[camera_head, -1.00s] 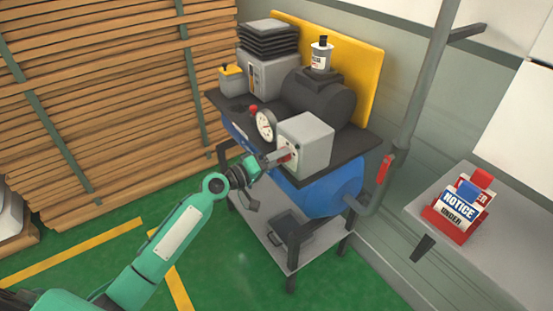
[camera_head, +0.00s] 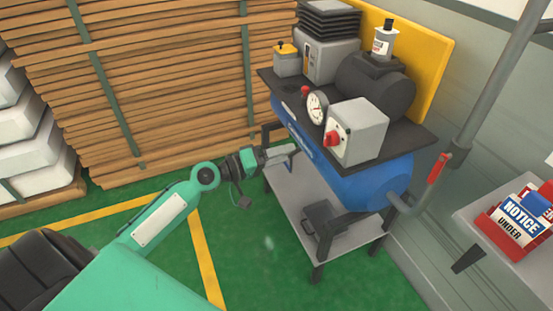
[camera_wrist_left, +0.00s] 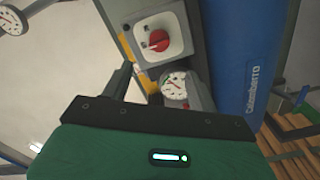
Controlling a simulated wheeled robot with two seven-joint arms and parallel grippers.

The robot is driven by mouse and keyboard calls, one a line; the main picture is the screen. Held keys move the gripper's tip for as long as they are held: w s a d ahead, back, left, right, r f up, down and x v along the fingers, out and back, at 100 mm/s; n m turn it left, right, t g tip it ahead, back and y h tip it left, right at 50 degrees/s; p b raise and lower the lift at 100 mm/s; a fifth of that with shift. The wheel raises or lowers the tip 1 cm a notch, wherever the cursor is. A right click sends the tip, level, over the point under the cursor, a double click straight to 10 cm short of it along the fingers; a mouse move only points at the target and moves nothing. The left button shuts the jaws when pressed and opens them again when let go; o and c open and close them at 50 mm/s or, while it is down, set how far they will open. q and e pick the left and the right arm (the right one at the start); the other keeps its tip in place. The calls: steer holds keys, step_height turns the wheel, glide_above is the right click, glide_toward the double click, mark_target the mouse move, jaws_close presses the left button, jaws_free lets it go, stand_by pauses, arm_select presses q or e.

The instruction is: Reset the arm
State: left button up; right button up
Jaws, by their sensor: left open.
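My left arm comes in from the left in the head view, green with dark joints. Its gripper (camera_head: 285,151) is open and empty, in front of the blue tank, left of the grey control box (camera_head: 364,122) and apart from it. The box has a red rotary knob (camera_head: 333,138) on its face. In the left wrist view the gripper (camera_wrist_left: 163,92) shows with its fingers apart, and the red knob (camera_wrist_left: 158,40) is beyond it. My right gripper does not show.
A compressor with a blue tank (camera_head: 372,182), gauge (camera_head: 317,107) and dark top stands on a metal frame with a lower shelf (camera_head: 300,222). Stacked planks (camera_head: 185,90) are behind on the left. A notice sign (camera_head: 525,217) sits on a shelf at right. Green floor is open in front.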

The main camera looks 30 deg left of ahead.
arm_select(q)
steer(key=shift+s+a, duration=0.3)
steer(key=shift+s, duration=0.1)
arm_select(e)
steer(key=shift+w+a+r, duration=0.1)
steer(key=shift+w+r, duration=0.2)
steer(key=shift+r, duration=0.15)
